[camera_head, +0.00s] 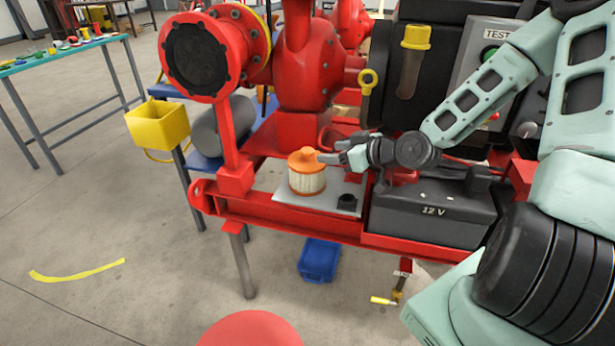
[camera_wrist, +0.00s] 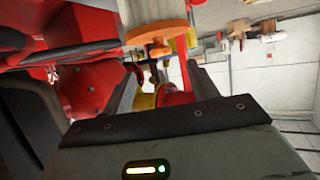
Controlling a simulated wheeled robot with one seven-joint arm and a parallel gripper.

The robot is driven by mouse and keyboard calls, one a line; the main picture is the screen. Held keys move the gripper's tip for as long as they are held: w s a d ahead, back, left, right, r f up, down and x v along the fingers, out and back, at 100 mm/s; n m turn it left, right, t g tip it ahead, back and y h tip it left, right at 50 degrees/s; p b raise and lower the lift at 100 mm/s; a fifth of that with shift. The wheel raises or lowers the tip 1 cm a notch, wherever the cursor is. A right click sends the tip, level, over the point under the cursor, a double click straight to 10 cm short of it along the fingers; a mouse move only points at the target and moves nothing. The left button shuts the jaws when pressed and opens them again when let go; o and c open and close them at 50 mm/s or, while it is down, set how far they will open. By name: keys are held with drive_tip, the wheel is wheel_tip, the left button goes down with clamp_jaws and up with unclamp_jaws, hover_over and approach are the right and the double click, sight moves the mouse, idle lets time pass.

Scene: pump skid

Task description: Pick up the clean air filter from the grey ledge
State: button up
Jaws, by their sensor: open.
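The clean air filter (camera_head: 307,181) stands upright on the grey ledge (camera_head: 284,196). It has a pleated cream body and an orange cap with a knob. My gripper (camera_head: 325,156) is just right of the cap, at about its height, with its fingers pointing left towards it. In the wrist view my gripper (camera_wrist: 163,72) is open, with a dark finger on each side. The filter's orange cap (camera_wrist: 158,34) shows ahead of the fingertips, with nothing held between them. I cannot tell whether a finger touches the cap.
A small black part (camera_head: 347,202) lies on the ledge, right of the filter. A black 12 V battery (camera_head: 430,215) stands further right. The red pump (camera_head: 303,70) rises behind the ledge. A yellow bin (camera_head: 158,124) is at left. A blue bin (camera_head: 319,260) is on the floor below.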

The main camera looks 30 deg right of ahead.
sight(312, 152)
drive_tip(key=shift+x, duration=3.6)
drive_tip(key=shift+r, duration=0.1)
drive_tip(key=shift+c, duration=0.3)
clamp_jaws()
